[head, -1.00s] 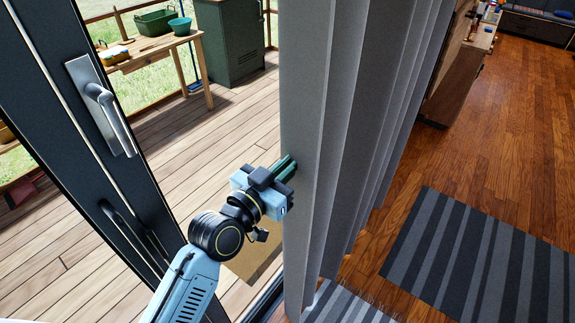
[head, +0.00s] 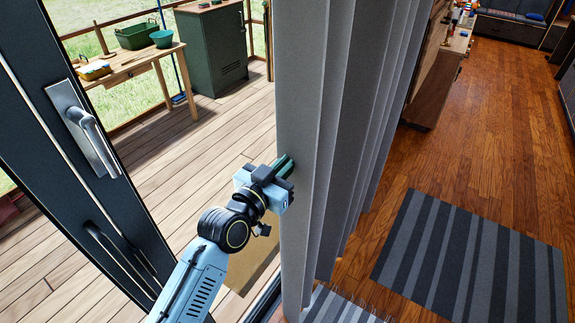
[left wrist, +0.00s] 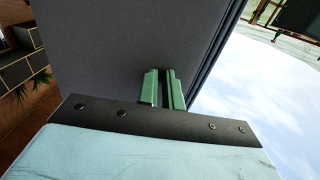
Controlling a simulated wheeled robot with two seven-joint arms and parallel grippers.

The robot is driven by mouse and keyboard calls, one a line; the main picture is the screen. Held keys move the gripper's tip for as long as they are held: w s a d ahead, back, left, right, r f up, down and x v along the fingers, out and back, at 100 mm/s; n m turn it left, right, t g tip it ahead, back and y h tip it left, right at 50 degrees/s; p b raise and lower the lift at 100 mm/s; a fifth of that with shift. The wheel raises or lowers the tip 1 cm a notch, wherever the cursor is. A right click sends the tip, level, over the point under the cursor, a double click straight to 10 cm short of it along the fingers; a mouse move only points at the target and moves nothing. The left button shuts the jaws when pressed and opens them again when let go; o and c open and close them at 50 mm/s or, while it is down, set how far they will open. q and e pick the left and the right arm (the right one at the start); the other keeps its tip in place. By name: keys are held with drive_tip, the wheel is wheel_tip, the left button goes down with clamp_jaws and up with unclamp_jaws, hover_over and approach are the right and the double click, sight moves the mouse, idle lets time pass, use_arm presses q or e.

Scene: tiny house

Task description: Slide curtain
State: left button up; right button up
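The grey curtain (head: 325,130) hangs in vertical folds down the middle of the head view, beside the open doorway. It also fills much of the left wrist view (left wrist: 110,45). My left gripper (head: 287,165) is at the curtain's left edge, about mid-height in the picture, its fingertips overlapping the cloth. In the left wrist view its two green fingers (left wrist: 163,88) are close together, with only a narrow dark gap. Both fingers show in front of the cloth, and I see no cloth clearly pinched between them. My right gripper is not in view.
A dark door frame with a metal handle (head: 90,135) stands at left. Outside are a wooden deck (head: 150,175), a wooden table (head: 150,58) and a green cabinet (head: 210,50). Inside, a striped rug (head: 475,255) lies on open wood floor, with a wooden counter (head: 437,85) behind.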

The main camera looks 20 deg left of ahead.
use_arm(q)
drive_tip(key=o, duration=0.5)
drive_tip(key=shift+c, duration=0.2)
drive_tip(key=b+v, duration=0.1)
drive_tip(key=v, duration=1.2)
drive_tip(key=shift+s, duration=0.15)
drive_tip(key=shift+a+r, duration=0.1)
